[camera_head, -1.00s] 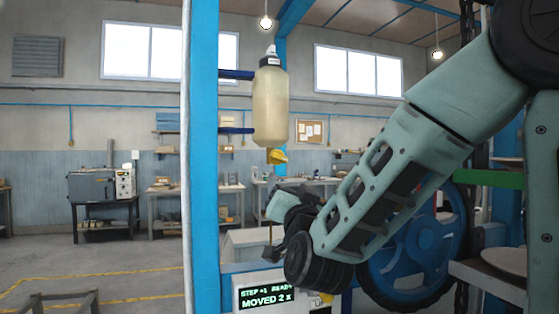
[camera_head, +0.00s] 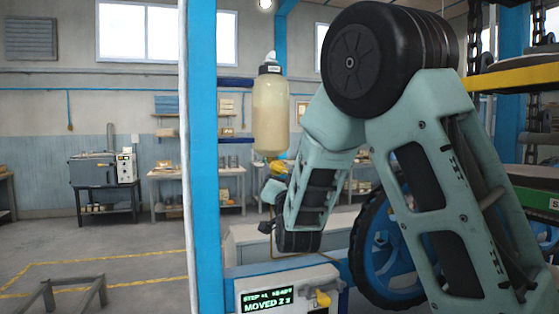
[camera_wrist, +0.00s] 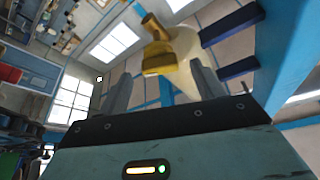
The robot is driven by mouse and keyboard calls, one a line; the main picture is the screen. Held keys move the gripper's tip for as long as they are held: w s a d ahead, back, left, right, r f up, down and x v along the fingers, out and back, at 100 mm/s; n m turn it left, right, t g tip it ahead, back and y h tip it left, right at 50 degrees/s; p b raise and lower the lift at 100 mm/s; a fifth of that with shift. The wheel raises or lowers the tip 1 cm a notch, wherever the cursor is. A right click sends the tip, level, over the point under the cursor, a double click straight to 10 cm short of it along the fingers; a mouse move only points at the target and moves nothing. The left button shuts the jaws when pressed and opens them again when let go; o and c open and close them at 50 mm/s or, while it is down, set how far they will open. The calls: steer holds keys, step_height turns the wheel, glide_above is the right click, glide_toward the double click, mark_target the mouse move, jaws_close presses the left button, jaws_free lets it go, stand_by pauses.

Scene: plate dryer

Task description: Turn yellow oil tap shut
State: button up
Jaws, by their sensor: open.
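The yellow oil tap (camera_head: 278,168) sits under the bottom of a pale oil bottle (camera_head: 270,110) mounted beside a blue post. My gripper (camera_wrist: 163,80) is open, with one grey finger at each side of the tap. I cannot tell whether a finger touches it.
A control box with a display (camera_head: 268,298) and a yellow knob (camera_head: 323,298) is below. A blue wheel (camera_head: 390,250) is to the right.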

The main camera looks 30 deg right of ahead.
mark_target(281, 171)
steer(key=shift+p+x, duration=0.65)
steer(key=shift+x, duration=1.35)
steer(key=c, duration=1)
steer(key=n+b, duration=0.1)
steer(key=n+y+b, duration=0.1)
steer(key=shift+f+t+b, duration=0.3)
steer(key=shift+f+b, duration=0.1)
steer(key=n+y+b, duration=0.1)
steer(key=n+b, duration=0.1)
steer(key=n, duration=0.1)
steer(key=shift+t, duration=0.3)
steer(key=shift+r+n+y+b, duration=0.3)
steer(key=shift+n+y+b, duration=0.25)
steer(key=shift+n, duration=0.55)
steer(key=o, duration=1)
steer(key=shift+s, duration=0.1)
